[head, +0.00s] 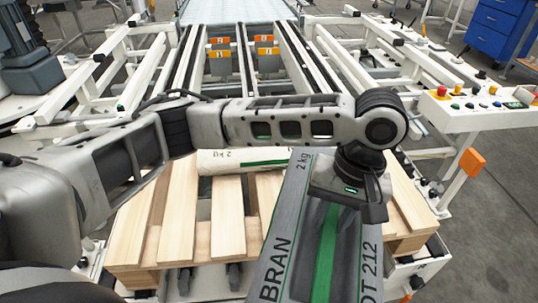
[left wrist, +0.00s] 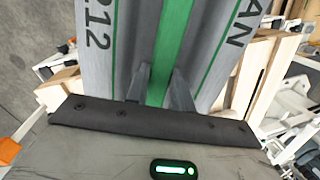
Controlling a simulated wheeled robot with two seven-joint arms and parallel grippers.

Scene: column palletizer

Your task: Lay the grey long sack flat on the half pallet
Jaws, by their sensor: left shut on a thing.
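The grey long sack (head: 290,250) has a green stripe and the prints "BRAN", "2 kg" and "212". My left gripper (head: 345,203) is shut on its upper face from above. The sack runs lengthwise from the middle of the head view out past its bottom edge. In the left wrist view the sack (left wrist: 125,45) fills the middle, with the gripper fingers (left wrist: 160,95) pressed on the green stripe. The half pallet (head: 198,236) of light wood lies beneath and behind the sack. I cannot tell whether the sack touches it. My right gripper is not in view.
A whitish sack (head: 228,160) with green print lies across the far part of the pallet, partly behind my left arm. White conveyor frames (head: 110,65) stand beyond. A control box (head: 480,106) with buttons is at the right. The pallet's left slats are bare.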

